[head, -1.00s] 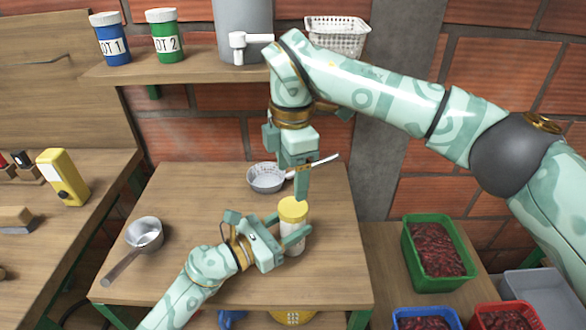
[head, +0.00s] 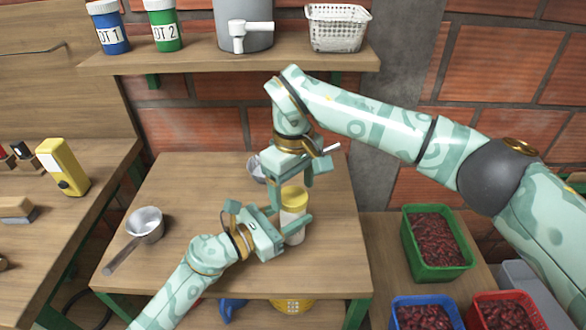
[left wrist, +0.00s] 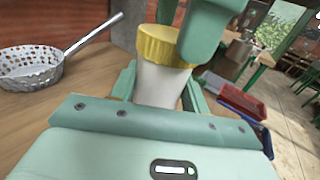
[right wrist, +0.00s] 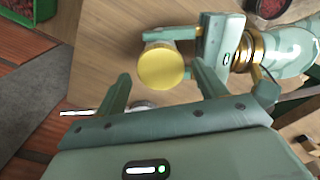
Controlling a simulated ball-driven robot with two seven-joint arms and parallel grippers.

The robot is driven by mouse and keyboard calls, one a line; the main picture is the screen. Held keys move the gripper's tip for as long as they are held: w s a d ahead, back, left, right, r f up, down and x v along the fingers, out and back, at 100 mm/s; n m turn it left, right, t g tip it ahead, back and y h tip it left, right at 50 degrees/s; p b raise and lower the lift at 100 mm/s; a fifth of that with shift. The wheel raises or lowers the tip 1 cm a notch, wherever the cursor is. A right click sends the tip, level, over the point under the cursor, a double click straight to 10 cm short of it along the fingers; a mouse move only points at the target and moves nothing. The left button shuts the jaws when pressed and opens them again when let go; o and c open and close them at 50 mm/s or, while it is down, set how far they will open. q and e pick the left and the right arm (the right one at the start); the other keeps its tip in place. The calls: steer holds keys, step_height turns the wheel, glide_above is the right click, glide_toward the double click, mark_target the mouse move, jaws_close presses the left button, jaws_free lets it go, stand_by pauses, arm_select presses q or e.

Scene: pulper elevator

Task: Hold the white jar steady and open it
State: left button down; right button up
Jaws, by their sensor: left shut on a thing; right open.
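The white jar (head: 291,222) with a yellow lid (head: 294,198) stands upright on the wooden table. The jar also shows in the left wrist view (left wrist: 160,84). My left gripper (head: 290,226) is shut on the jar's white body from the left, below the lid. My right gripper (head: 292,184) is open above the jar, pointing down, with its fingers near the lid. In the right wrist view the yellow lid (right wrist: 160,66) lies just beyond the open fingertips (right wrist: 162,82), slightly off to one side of a gap between them. Whether a finger touches the lid is unclear.
A perforated strainer (left wrist: 30,68) with a handle lies behind the jar, partly hidden by my right gripper in the head view. A metal saucepan (head: 145,222) sits at the table's left. Crates of red fruit (head: 405,240) stand right. A shelf (head: 200,62) runs above.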

steer(key=shift+f, duration=0.65)
